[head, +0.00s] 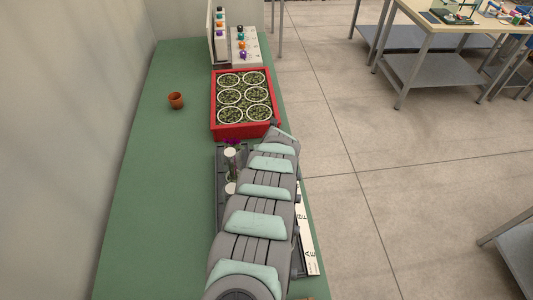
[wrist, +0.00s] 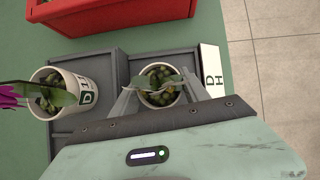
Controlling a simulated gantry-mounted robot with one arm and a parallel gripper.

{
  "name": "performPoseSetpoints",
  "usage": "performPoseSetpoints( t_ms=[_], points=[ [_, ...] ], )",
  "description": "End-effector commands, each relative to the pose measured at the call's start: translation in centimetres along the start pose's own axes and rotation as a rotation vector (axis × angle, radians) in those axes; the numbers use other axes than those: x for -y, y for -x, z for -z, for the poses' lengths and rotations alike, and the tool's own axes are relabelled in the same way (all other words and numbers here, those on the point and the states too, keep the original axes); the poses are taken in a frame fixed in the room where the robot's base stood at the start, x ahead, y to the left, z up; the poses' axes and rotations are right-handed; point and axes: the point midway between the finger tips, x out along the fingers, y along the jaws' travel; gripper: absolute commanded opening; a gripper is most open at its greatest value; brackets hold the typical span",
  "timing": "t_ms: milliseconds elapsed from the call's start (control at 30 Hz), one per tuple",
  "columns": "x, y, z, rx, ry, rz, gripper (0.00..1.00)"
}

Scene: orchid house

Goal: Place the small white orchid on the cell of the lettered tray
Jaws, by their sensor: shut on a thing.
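My gripper (wrist: 160,92) is shut on a small white-rimmed pot (wrist: 148,101) with green leaves, one finger on each side. No white bloom can be made out on this plant. In the head view my arm covers the gripper and most of the tray (head: 220,172). A white pot marked D1 (wrist: 82,96), with a purple bloom, stands in the cell to the left.
A red crate (head: 244,131) of several white-rimmed pots stands just beyond the tray; it also shows in the wrist view (wrist: 100,14). A rack with coloured items (head: 243,48) is at the back.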

Motion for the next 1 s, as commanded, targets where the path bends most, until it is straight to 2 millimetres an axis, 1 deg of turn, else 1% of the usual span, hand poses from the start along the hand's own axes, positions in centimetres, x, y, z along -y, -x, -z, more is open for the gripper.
performPoseSetpoints(
  t_ms=[33, 67, 300, 533, 700, 800, 1000],
  points=[
    [0.0, -0.2, 0.1, 0.001, 0.0, 0.0, 0.06],
    [0.0, -0.2, 0.1, 0.001, 0.001, 0.0, 0.55],
    [0.0, -0.1, 0.0, 0.001, 0.001, 0.0, 0.74],
    [0.0, -0.1, 0.0, 0.001, 0.001, 0.0, 0.75],
    [0.0, 0.4, -0.2, 0.001, 0.0, 0.0, 0.75],
    [0.1, 1.1, -0.5, 0.005, -0.002, 0.001, 0.75],
    [0.0, 2.9, -0.4, 0.002, -0.001, -0.001, 0.75]
  ],
)
